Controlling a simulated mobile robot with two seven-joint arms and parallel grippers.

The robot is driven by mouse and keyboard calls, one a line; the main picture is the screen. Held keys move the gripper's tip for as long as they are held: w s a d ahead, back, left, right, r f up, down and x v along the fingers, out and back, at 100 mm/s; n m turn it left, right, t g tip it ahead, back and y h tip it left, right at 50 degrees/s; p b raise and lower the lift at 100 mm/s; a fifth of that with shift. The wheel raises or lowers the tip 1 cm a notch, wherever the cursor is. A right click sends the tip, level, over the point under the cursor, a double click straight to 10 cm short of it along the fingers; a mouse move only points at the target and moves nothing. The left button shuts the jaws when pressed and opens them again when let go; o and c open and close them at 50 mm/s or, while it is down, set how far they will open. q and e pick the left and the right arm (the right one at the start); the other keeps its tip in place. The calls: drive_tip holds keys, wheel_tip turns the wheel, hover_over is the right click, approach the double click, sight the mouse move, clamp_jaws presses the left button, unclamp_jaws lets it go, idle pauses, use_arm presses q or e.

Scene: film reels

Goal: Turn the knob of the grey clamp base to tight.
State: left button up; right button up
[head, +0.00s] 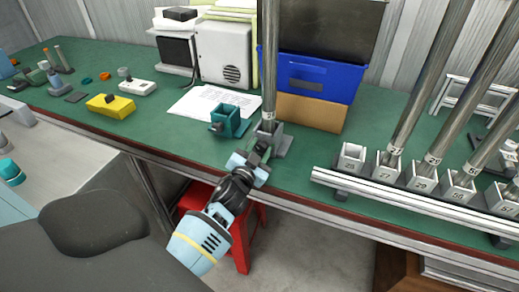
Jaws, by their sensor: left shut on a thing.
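The grey clamp base (285,142) stands near the front edge of the green bench, with a tall metal pole (269,60) rising upright at it. My left gripper (262,147) reaches up from below to the front left side of this base. Its jaws are shut at the knob's place, and the knob itself is hidden between them. How far the knob is turned cannot be seen. A teal clamp base (230,122) stands just left of the grey one, apart from the gripper. My right gripper is not in view.
Right of the base, a rail (400,199) holds several numbered sockets, some with leaning poles. A red stool (243,255) is under the bench.

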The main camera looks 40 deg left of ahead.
use_arm(q)
drive_tip(key=o, duration=1)
drive_tip(key=shift+s, duration=0.1)
drive_tip(key=v, duration=0.7)
drive_tip(key=shift+s, duration=0.35)
